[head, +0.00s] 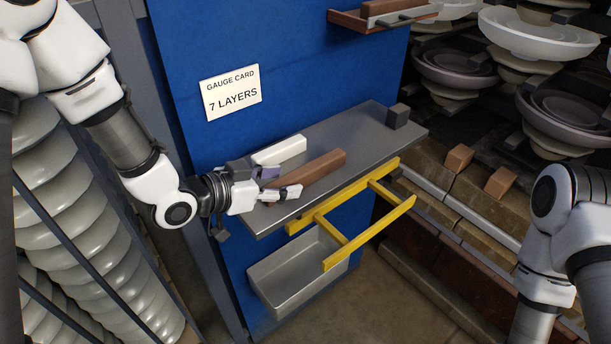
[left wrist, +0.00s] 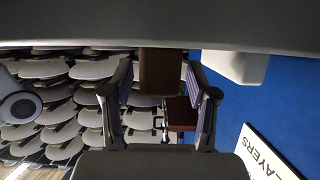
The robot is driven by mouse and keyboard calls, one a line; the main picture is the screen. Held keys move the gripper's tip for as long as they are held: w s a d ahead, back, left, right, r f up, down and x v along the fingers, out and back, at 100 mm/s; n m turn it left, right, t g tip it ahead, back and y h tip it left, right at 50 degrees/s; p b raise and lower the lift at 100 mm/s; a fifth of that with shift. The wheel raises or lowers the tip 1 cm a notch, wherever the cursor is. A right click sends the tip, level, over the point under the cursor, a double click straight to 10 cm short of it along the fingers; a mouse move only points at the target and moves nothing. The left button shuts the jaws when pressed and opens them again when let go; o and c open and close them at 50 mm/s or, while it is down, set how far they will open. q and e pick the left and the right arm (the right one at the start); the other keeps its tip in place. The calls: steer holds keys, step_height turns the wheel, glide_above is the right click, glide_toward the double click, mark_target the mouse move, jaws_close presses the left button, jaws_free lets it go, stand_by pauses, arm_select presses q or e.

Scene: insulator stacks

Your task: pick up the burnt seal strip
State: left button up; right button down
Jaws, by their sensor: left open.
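A long brown strip (head: 318,170), the only strip-like piece on the grey metal shelf (head: 350,134), lies flat and slanting up to the right. My left gripper (head: 281,183) is open at the strip's near left end. In the left wrist view, the brown end of the strip (left wrist: 162,72) shows between the two open fingers (left wrist: 158,90), with gaps on both sides. The left end of the strip is hidden behind my gripper in the head view. My right arm shows at the right edge, but its gripper is out of view.
A white block (head: 279,151) lies just behind the strip. A dark cube (head: 397,116) stands at the shelf's far right corner. A yellow frame (head: 352,222) juts from the shelf front, above a metal bin (head: 290,277). A blue panel (head: 200,60) rises behind.

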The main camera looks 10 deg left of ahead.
mark_target(306, 175)
arm_select(q)
steer(key=x, duration=0.2)
steer(key=shift+w+d+f, duration=0.1)
steer(key=shift+w+d, duration=0.15)
steer(key=shift+d, duration=0.1)
steer(key=shift+s+a, duration=0.1)
steer(key=shift+a, duration=0.1)
steer(key=c, duration=0.9)
jaws_close()
steer(key=shift+d, duration=0.1)
arm_select(e)
steer(key=shift+r, duration=0.3)
steer(key=shift+r, duration=0.1)
